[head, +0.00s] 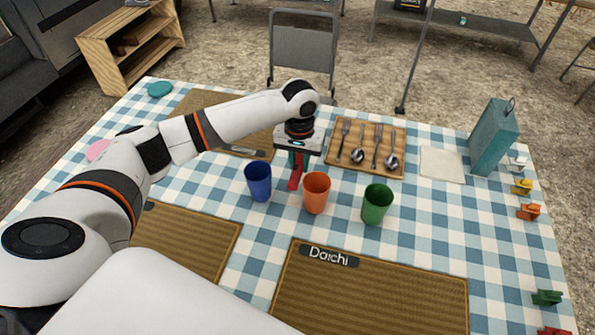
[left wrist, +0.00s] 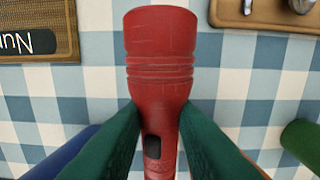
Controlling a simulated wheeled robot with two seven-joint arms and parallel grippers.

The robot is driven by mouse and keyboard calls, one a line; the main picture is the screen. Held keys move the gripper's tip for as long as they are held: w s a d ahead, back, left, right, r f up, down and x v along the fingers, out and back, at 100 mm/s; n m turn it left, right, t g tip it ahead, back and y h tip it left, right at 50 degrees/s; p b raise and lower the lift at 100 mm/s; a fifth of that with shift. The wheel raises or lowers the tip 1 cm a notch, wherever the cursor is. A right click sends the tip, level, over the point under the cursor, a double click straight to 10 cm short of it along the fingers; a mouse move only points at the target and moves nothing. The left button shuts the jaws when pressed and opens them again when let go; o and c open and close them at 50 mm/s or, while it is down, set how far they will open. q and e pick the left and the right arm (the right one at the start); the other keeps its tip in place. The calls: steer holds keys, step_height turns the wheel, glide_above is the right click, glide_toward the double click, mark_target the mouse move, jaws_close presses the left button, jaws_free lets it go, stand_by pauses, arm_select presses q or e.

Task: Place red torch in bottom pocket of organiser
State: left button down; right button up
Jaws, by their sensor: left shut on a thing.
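The red torch (head: 295,181) is in the grasp of my left gripper (head: 298,163) behind the blue and orange cups. In the left wrist view, the red torch (left wrist: 160,60) has its wide head toward the top, and the two green fingers of my left gripper (left wrist: 158,118) close on its narrower body from both sides. The checked cloth shows beneath it; I cannot tell how high above the cloth it is. My right gripper is not in view. I see no organiser in either view.
A blue cup (head: 258,182), an orange cup (head: 316,193) and a green cup (head: 377,205) stand close to the gripper. A cutlery board (head: 391,168) lies behind them. Woven mats (head: 375,300) lie nearer. A teal box (head: 494,137) and small coloured pieces stand at the right.

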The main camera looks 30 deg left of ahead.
mark_target(299, 172)
arm_select(q)
step_height(299, 172, down, 4)
steer(key=shift+r, duration=0.1)
steer(key=c, duration=1.2)
jaws_free()
